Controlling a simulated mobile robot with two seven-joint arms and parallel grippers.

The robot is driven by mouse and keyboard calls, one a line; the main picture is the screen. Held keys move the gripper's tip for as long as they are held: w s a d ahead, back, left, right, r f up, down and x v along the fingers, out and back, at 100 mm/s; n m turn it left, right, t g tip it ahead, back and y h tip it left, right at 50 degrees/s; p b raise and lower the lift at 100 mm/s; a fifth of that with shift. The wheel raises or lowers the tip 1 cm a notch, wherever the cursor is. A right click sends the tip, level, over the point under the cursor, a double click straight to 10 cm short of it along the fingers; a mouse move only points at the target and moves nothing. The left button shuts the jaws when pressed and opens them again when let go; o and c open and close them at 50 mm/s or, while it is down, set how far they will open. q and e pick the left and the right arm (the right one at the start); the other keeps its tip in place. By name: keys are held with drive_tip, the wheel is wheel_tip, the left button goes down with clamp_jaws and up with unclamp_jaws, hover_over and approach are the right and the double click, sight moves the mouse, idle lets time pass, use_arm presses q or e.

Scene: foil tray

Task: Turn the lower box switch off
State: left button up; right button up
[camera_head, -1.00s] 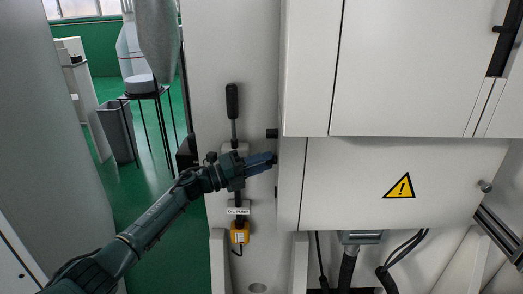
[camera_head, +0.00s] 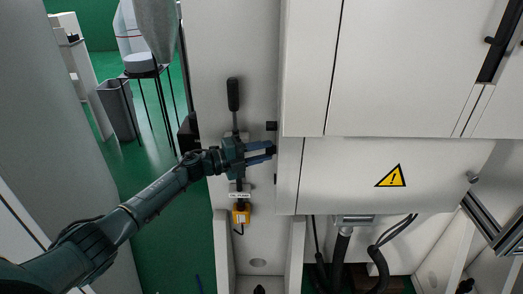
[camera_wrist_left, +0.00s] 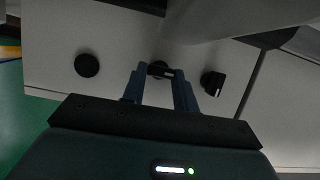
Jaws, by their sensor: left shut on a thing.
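The lower box (camera_head: 340,175) is a pale cabinet with a yellow warning triangle, below a larger box. My left gripper (camera_head: 272,152) points right at the box's left side in the head view. In the left wrist view, my left gripper (camera_wrist_left: 161,78) has its two blue fingers on either side of a small dark switch (camera_wrist_left: 160,69) with a pale mark, shut on it. A round black knob (camera_wrist_left: 86,65) is to its left and a black rotary knob (camera_wrist_left: 212,83) to its right. The switch is hidden by the fingers in the head view. My right gripper is out of view.
A black-handled lever (camera_head: 233,95) stands just behind my left gripper. A yellow unit (camera_head: 240,213) hangs below it. Dark cables (camera_head: 378,262) run under the lower box. A stool (camera_head: 150,72) and a grey bin (camera_head: 118,108) stand at the back left.

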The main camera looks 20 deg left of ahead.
use_arm(q)
drive_tip(key=o, duration=1)
drive_tip(key=p+v, duration=0.2)
drive_tip(key=v, duration=1.1)
drive_tip(key=shift+a+r, duration=0.1)
drive_tip(key=shift+a, duration=0.05)
